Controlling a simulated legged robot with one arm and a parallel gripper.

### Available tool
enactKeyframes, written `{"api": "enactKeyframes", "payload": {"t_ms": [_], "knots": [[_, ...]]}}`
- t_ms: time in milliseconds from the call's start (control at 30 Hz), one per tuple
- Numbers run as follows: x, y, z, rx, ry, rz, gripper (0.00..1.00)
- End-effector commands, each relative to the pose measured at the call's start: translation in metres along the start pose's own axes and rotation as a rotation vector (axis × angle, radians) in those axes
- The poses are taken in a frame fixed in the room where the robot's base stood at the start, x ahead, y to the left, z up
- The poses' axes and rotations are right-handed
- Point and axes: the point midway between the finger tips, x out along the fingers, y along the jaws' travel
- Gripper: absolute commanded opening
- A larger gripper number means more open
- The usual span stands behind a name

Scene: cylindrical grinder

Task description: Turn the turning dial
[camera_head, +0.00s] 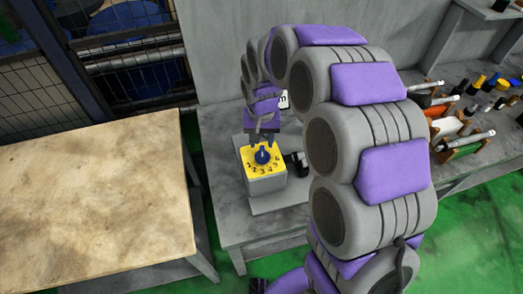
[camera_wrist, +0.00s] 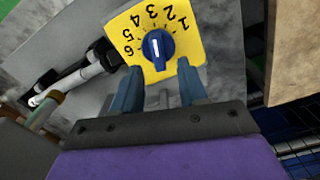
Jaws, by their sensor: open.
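The turning dial (camera_head: 262,156) is a blue round knob with a white pointer line on a yellow plate (camera_head: 279,172) numbered 1 to 6. The plate tops a grey box on the grey table. In the wrist view the dial (camera_wrist: 157,46) sits just beyond the fingertips, upper middle, on its yellow plate (camera_wrist: 192,36). My gripper (camera_head: 262,138) is above and behind the dial in the head view. In the wrist view my gripper (camera_wrist: 160,80) has its two blue fingers apart, one on each side below the knob. Nothing is between them, and they appear apart from the knob.
A black and white cylindrical part (camera_wrist: 82,72) lies beside the box. A bare worn table (camera_head: 95,200) stands at the left. Racks of tools and bottles (camera_head: 465,120) stand at the right. A grey wall panel (camera_head: 225,50) rises behind.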

Motion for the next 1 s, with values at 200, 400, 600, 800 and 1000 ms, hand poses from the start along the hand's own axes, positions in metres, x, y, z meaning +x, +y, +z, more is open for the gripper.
{"api": "enactKeyframes", "payload": {"t_ms": [200, 400, 600, 800, 1000], "knots": [[0.036, 0.001, 0.002, 0.0, -0.006, 0.001, 0.43], [0.047, 0.001, 0.001, 0.001, -0.002, -0.001, 0.43], [0.048, 0.001, 0.001, 0.001, -0.001, -0.001, 0.43], [0.048, 0.001, 0.001, 0.0, -0.001, -0.001, 0.32], [0.048, 0.001, 0.001, 0.0, -0.001, -0.001, 0.13]]}}
